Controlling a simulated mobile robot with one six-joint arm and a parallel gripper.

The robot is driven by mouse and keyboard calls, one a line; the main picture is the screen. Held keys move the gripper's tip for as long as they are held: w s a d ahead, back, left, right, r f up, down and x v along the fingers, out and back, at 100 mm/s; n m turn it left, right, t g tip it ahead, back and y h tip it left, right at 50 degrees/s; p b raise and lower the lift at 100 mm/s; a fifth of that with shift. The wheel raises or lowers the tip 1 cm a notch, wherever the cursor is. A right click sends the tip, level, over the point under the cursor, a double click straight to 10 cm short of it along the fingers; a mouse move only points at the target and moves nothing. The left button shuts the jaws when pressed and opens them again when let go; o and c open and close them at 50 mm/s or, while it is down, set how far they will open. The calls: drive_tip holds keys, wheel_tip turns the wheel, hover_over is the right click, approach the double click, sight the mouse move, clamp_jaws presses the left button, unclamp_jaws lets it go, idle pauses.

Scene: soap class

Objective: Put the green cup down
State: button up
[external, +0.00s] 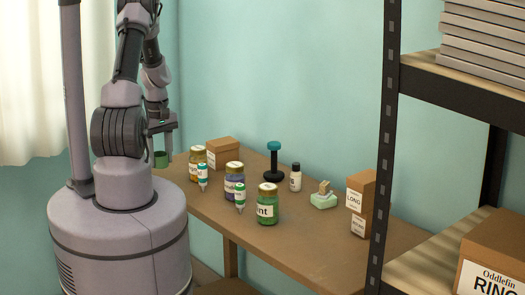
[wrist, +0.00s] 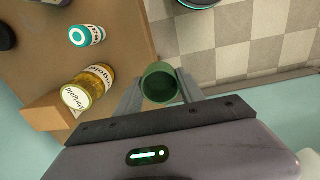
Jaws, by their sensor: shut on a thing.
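The green cup (external: 161,159) is held in my gripper (external: 163,143) at the left end of the wooden table (external: 280,238). In the wrist view the green cup (wrist: 160,84) sits between the two grey fingers of my gripper (wrist: 158,92), which are shut on it. I look into its open, dark inside, which appears empty. In that view the cup lies just beyond the edge of the table (wrist: 130,25), against the checkered floor. Its height relative to the tabletop is hard to tell.
Near the cup stand a yellow-orange jar (wrist: 95,84), a cardboard box (wrist: 45,115) and a small teal-and-white bottle (wrist: 86,36). Farther right are a purple jar (external: 234,175), a green jar (external: 267,205), a black dumbbell-shaped object (external: 274,162) and a soap dish (external: 323,200). A shelf rack (external: 388,130) stands right.

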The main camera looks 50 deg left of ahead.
drive_tip(key=f, duration=0.2)
drive_tip(key=shift+w+a+f, duration=0.15)
drive_tip(key=shift+w+f, duration=0.05)
drive_tip(key=shift+f, duration=0.15)
drive_tip(key=shift+w+a+f+b, duration=0.25)
drive_tip(key=shift+w+a+b, duration=0.05)
drive_tip(key=shift+w+a, duration=0.4)
drive_tip(key=b, duration=0.3)
hover_over(173, 169)
drive_tip(key=shift+d+f, duration=0.1)
drive_tip(key=shift+f, duration=0.55)
wheel_tip(173, 169, down, 4)
drive_tip(key=shift+r+b, duration=0.2)
drive_tip(key=shift+b, duration=0.85)
drive_tip(key=shift+r, duration=0.25)
drive_tip(key=o, duration=1.3)
drive_tip(key=shift+f, duration=0.15)
